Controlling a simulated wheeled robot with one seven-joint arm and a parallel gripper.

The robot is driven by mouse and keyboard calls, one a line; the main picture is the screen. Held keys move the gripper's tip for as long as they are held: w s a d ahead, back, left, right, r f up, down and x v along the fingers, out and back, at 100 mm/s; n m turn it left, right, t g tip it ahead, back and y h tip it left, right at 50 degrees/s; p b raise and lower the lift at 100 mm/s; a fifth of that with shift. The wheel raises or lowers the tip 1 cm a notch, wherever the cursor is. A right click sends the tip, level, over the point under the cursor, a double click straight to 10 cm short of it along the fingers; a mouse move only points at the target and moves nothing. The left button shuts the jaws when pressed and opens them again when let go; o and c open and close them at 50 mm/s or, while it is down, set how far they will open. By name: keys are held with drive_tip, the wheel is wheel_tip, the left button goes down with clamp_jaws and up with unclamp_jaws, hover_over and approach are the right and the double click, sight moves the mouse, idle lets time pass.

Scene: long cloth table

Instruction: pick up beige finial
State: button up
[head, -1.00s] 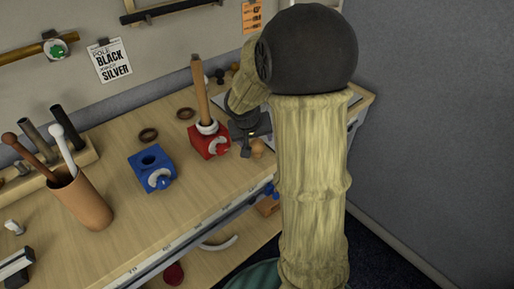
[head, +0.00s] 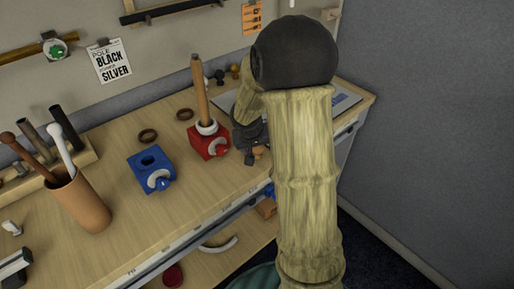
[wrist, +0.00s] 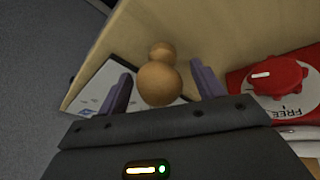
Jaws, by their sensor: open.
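The beige finial (wrist: 158,82) is a small rounded wooden piece with a ball and a smaller knob. In the wrist view it lies between the two open fingers of my gripper (wrist: 160,90), with space showing on both sides.
The red clamp block (head: 209,141) with an upright wooden pole stands close to the left of my gripper; its red knob (wrist: 277,76) shows in the wrist view. A blue block (head: 151,169) and a brown cup (head: 79,203) stand farther left. A printed sheet (head: 343,101) lies behind my arm.

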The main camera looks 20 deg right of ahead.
idle(0.3)
drive_tip(key=c, duration=1)
drive_tip(key=shift+c, duration=0.2)
wheel_tip(320, 180, up, 10)
drive_tip(key=p, duration=0.2)
drive_tip(key=shift+p, duration=0.35)
